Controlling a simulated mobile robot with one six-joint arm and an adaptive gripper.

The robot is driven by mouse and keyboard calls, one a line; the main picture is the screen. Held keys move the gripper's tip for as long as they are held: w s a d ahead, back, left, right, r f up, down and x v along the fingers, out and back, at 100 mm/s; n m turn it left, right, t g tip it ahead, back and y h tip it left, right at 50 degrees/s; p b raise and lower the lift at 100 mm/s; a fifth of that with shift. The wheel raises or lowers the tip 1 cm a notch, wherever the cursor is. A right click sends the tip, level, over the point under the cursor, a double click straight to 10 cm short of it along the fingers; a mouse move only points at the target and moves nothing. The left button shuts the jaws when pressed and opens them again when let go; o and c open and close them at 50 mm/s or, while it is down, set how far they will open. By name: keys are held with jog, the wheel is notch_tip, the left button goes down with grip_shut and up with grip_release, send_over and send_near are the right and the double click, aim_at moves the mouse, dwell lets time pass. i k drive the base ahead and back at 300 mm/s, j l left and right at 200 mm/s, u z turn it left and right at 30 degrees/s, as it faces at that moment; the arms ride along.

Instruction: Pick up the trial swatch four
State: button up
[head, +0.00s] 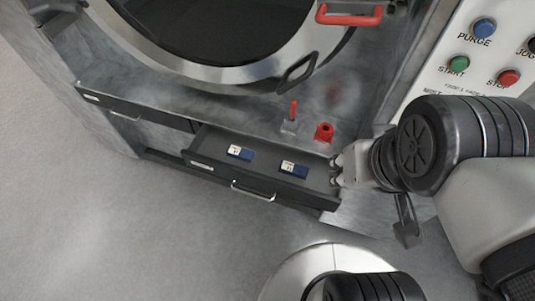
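Two small blue swatches with white labels lie in an open drawer (260,187). The left swatch (240,152) is nearer the drawer's left end, and the right swatch (293,170) is nearer my gripper. The label marks are too small to read, so I cannot tell which is trial swatch four. My gripper (337,171) is at the drawer's right end, to the right of the right swatch and apart from it. Its fingertips look spread, with nothing seen between them.
The washer's round door (220,73) is above the drawer. A red-handled lever (292,115) and a red fitting (324,132) stand behind the drawer. A closed drawer (125,110) is at left. A button panel (480,60) is at upper right. The floor at left is clear.

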aim_at(236, 152)
jog(key=i+j+z, duration=0.2)
jog(key=j, duration=0.25)
jog(key=j+z, duration=0.2)
jog(key=j, duration=0.2)
jog(key=i+j+z, duration=0.2)
jog(key=j, duration=0.3)
jog(key=k+l, duration=0.05)
jog(key=k, duration=0.05)
